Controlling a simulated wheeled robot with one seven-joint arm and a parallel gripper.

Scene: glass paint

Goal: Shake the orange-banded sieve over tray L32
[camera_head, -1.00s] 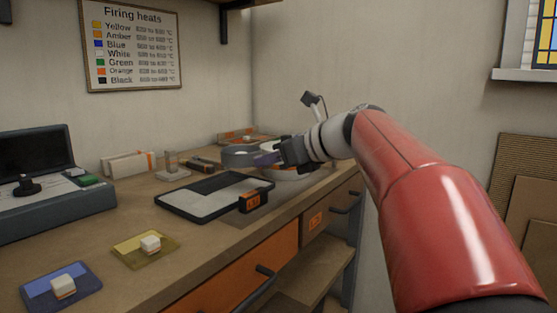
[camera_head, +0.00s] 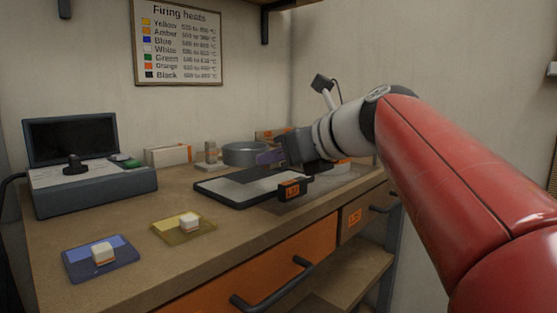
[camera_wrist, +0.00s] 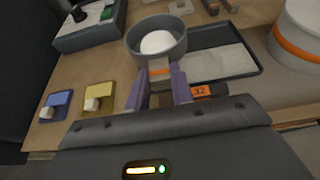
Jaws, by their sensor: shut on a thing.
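My gripper (camera_wrist: 160,88) is shut on the handle of a grey round sieve (camera_wrist: 135,48). A small orange mark shows on the handle between the purple fingers. The wrist view shows something white inside the sieve. In the head view the sieve (camera_head: 246,154) appears behind the tray, and my gripper (camera_head: 275,156) is at its right. The black-rimmed tray (camera_head: 212,193) holds a pale sheet and has an orange tag at its front right corner, reading roughly L32. In the wrist view the sieve overlaps the left end of the tray (camera_wrist: 258,62); its height above it is unclear.
A white, orange-banded container (camera_wrist: 296,45) stands right of the tray, mostly hidden in the head view. Blue (camera_head: 100,260) and yellow (camera_head: 184,227) glass pieces, each with a white block, lie front left. A grey device (camera_head: 90,185) stands at the left. Clear bench lies between.

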